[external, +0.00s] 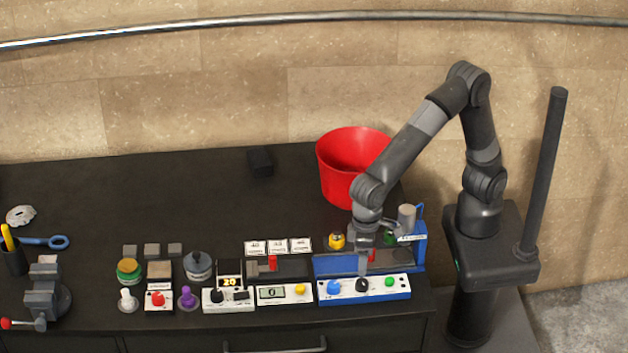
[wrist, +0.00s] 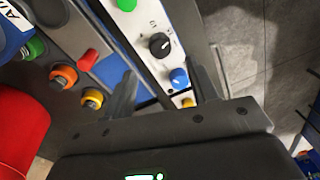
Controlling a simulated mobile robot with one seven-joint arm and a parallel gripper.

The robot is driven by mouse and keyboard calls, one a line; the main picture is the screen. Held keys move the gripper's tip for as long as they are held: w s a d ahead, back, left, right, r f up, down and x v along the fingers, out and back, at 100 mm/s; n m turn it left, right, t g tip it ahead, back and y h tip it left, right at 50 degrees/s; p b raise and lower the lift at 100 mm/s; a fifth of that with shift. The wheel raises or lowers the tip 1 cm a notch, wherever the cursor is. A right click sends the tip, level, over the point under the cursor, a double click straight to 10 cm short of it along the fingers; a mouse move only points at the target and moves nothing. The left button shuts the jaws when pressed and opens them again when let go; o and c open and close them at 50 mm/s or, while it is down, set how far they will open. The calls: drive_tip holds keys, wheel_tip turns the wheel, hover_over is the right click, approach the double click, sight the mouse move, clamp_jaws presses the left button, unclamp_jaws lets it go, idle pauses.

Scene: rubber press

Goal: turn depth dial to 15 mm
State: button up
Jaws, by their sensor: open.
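The depth dial appears to be the black knob (external: 362,285) in the middle of a white control panel (external: 345,294) at the table's front right. In the wrist view the black knob (wrist: 160,45) has a white pointer line and small markings around it, too small to read surely. My gripper (external: 363,270) is over the panel, close to the knob. In the wrist view my gripper (wrist: 164,82) is open and empty, its fingers apart. The knob lies ahead of the fingertips, roughly in line with the gap. Contact is not visible.
A blue button (external: 334,287) and a green button (external: 389,282) flank the knob. The blue press (external: 418,250) stands behind, with a red bucket (external: 340,185) further back. A box showing 20 (external: 230,281) and another display (external: 271,293) are to the left.

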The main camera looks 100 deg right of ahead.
wheel_tip(320, 180, up, 4)
drive_tip(key=shift+d+f, duration=0.1)
drive_tip(key=shift+f, duration=0.1)
idle(0.3)
drive_tip(key=s+d+r+n+t, duration=0.1)
drive_tip(key=s+d+r, duration=0.2)
drive_tip(key=d, duration=0.7)
drive_tip(key=s+d+r+t, duration=0.2)
drive_tip(key=s+d+r, duration=0.15)
drive_tip(key=d, duration=0.55)
drive_tip(key=s+d+f+n+t, duration=0.1)
drive_tip(key=s+d+t, duration=0.1)
drive_tip(key=s+d, duration=0.9)
drive_tip(key=shift+s+d+f+n+h, duration=0.3)
drive_tip(key=shift+s+d+f+n, duration=0.1)
drive_tip(key=shift+d, duration=0.8)
